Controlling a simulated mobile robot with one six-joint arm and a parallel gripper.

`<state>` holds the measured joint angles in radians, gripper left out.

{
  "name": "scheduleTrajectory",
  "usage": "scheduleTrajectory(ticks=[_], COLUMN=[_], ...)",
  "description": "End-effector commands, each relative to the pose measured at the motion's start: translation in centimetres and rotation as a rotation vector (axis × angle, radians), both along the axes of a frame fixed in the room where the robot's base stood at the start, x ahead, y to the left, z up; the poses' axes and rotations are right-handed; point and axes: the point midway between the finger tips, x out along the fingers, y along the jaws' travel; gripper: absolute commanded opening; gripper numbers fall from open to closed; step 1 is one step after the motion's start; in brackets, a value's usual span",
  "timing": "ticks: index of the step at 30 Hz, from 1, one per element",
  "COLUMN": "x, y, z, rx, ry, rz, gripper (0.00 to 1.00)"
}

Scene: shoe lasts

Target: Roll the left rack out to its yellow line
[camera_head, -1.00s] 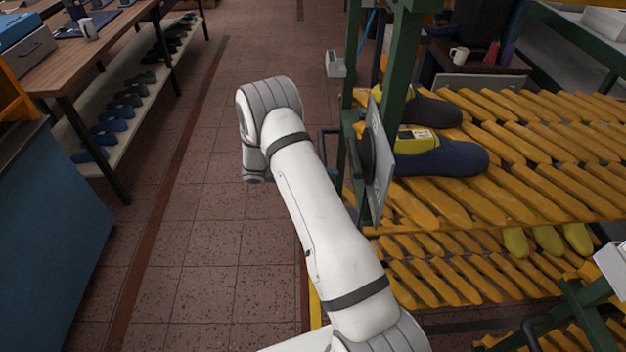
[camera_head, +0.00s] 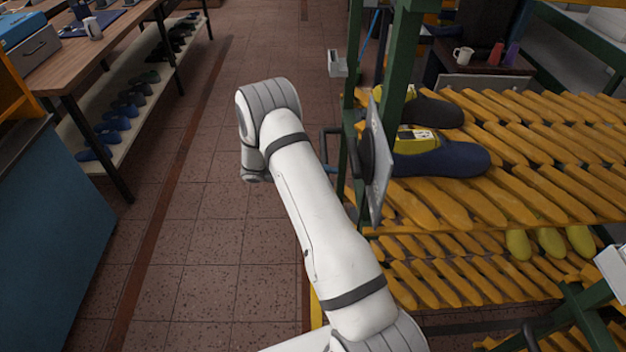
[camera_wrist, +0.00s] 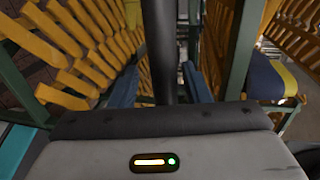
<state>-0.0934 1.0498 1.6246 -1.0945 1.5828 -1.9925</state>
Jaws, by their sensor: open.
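A rack with green posts (camera_head: 399,60) and yellow slatted shelves (camera_head: 515,195) stands right of my arm. Dark shoe lasts (camera_head: 445,158) lie on its upper shelf. A dark handle bar (camera_head: 328,142) sticks out on its left side. In the wrist view a dark upright bar (camera_wrist: 159,50), apparently this handle, stands between the blue fingers of my gripper (camera_wrist: 160,90). The gripper is open around it; I cannot tell whether the fingers touch it.
The tiled floor (camera_head: 210,240) left of my arm is clear. A blue cabinet (camera_head: 50,240) and a wooden bench (camera_head: 70,65) with a shoe shelf below line the left. A grey plate (camera_head: 380,160) hangs on the rack's end. Another green frame (camera_head: 575,315) stands at lower right.

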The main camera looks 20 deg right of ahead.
Motion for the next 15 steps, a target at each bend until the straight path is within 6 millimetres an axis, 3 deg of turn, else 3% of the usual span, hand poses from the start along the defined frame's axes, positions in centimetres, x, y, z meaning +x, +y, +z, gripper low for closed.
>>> scheduleTrajectory(ticks=[5,15], x=[0.7,2.6], y=[1.5,6.3], z=[0.2,1.2], rx=[0.001,0.000], ry=[-0.004,-0.003], rz=[0.003,0.002], gripper=[0.43,0.43])
